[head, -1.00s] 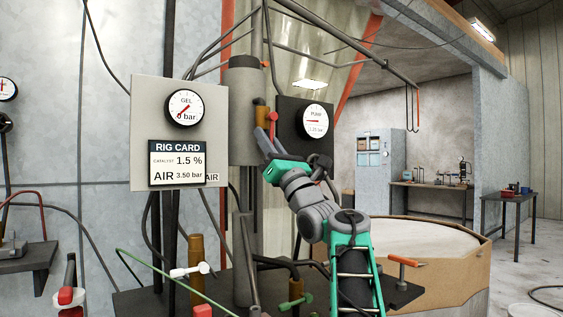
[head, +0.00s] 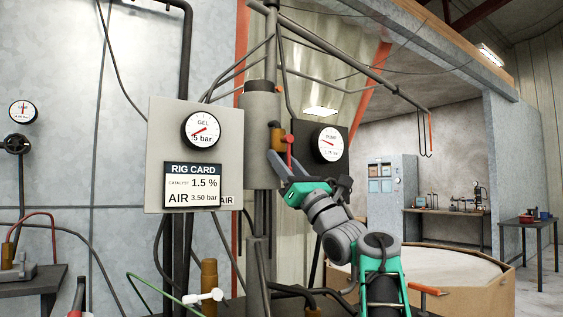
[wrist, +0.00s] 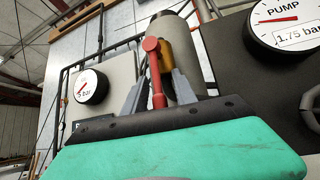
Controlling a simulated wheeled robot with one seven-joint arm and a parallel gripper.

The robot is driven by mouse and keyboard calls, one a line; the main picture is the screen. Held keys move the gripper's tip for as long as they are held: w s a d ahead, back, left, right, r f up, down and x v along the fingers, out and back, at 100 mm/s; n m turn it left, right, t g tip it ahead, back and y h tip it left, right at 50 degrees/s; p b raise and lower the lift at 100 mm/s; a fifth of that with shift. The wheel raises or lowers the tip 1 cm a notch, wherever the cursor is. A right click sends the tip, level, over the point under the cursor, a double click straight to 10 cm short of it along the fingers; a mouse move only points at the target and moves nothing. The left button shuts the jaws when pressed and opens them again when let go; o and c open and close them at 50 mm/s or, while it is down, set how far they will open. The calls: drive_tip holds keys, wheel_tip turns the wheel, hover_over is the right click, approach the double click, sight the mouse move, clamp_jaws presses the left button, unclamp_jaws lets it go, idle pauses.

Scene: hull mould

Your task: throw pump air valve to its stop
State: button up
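The pump air valve has a red lever (head: 289,150) standing roughly upright on a brass body (head: 275,138), beside a grey cylinder. In the wrist view the lever (wrist: 155,70) has a round red top and runs down between my fingers. My gripper (head: 276,164) is just below and left of the lever in the head view. In the wrist view my gripper (wrist: 158,94) is open, with a finger on each side of the lever and visible gaps. The pump gauge (head: 327,144) is right of the valve; its readout in the wrist view (wrist: 291,22) is 1.75 bar.
A grey panel with a gel gauge (head: 201,130) and a rig card (head: 193,186) stands left of the valve. The grey cylinder (head: 260,105) and several pipes crowd the space behind my gripper. A white-handled valve (head: 203,297) is low in front. A large round-topped mould (head: 455,265) is at right.

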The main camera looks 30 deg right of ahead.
drive_tip(key=shift+f, duration=0.1)
drive_tip(key=b+v, duration=0.3)
drive_tip(key=v, duration=0.4)
drive_tip(key=shift+s+f, duration=0.2)
drive_tip(key=shift+s, duration=0.1)
idle(0.3)
